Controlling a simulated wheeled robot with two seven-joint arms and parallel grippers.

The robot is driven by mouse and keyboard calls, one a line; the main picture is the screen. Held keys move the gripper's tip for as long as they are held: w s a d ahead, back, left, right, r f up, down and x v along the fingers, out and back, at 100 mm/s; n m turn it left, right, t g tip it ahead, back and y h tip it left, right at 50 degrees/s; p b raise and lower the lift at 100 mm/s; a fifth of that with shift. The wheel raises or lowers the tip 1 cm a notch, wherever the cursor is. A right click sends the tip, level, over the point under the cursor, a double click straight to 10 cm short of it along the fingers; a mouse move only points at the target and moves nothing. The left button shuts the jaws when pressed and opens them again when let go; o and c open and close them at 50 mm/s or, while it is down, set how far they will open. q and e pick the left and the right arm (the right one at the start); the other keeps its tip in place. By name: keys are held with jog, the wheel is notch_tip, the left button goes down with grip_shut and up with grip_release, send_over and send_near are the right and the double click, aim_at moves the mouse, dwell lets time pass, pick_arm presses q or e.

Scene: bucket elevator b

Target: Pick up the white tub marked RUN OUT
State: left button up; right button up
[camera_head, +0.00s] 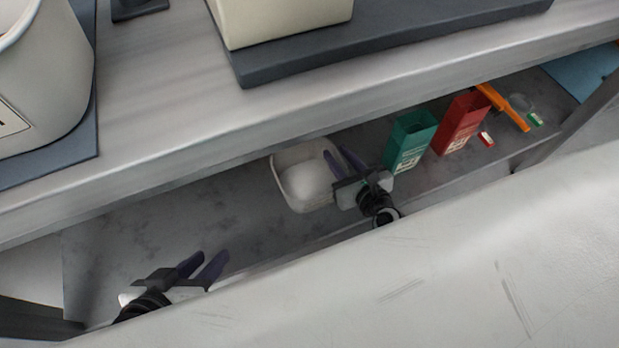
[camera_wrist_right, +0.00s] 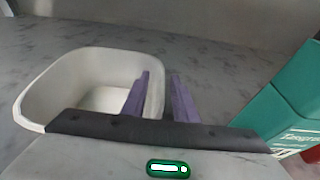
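The white tub (camera_head: 286,190) stands on the lower shelf under the bench, its open top facing up. It also shows in the right wrist view (camera_wrist_right: 42,92). A paler area shows in its bottom; I cannot tell whether this is contents. No RUN OUT marking shows. My right gripper (camera_head: 336,152) is open at the tub's right wall. In the right wrist view its fingers (camera_wrist_right: 160,74) appear on either side of the right rim, one over the inside and one outside, with a gap between them. My left gripper (camera_head: 211,256) is open and empty over the shelf's left part, apart from the tub.
A green box (camera_head: 409,145), a red box (camera_head: 461,125) and an orange tool (camera_head: 508,108) are on the shelf right of the tub. The bench top (camera_head: 160,90) overhangs the shelf. A large white bucket (camera_head: 45,80) stands on it. Shelf left of the tub is clear.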

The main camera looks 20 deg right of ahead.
grip_shut()
jog(key=shift+s, duration=0.1)
dwell(1.2)
